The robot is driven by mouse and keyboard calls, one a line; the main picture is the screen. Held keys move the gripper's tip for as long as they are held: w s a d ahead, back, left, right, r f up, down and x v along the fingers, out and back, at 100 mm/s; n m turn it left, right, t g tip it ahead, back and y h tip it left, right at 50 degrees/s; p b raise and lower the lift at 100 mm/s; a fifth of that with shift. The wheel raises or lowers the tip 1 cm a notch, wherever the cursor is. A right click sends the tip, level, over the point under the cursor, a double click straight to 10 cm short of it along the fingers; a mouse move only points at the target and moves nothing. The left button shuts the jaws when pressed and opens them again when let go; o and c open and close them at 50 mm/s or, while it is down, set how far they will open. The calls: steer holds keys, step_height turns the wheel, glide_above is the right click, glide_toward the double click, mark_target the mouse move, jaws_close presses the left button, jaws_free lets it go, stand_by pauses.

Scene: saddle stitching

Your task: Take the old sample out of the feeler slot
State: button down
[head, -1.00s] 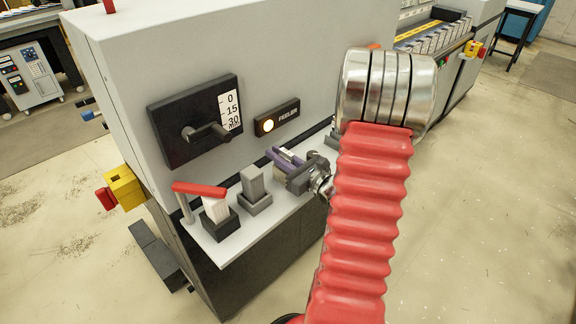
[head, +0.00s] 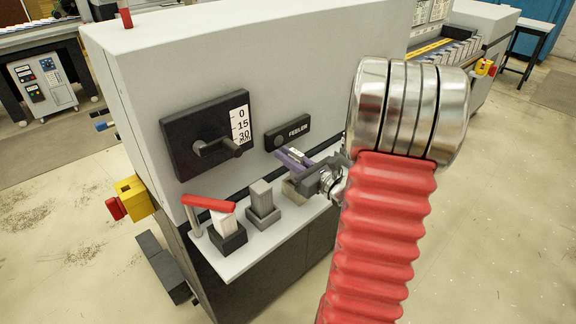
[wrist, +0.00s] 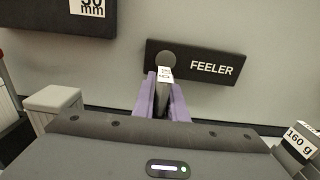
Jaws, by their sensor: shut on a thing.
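My gripper (head: 291,157) is over the shelf, just below the FEELER panel (head: 288,133). Its two purple fingers are shut on a thin dark piece with a small white tag, taken to be the old sample (wrist: 166,75). The tag shows between the fingertips in the wrist view, just below the panel's round lamp (wrist: 166,59), which is dark. The tag's print is too small to read. A beige block (head: 289,190) on the shelf is partly hidden under my gripper, so the slot itself cannot be made out.
A grey block in a holder (head: 263,200) and a white stack in a black holder (head: 228,230) under a red lever (head: 209,203) stand left on the shelf. A dial panel (head: 208,135) is on the wall.

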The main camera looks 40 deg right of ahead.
step_height(320, 180, up, 13)
stand_by(0.4)
steer(key=shift+f, duration=0.15)
stand_by(0.4)
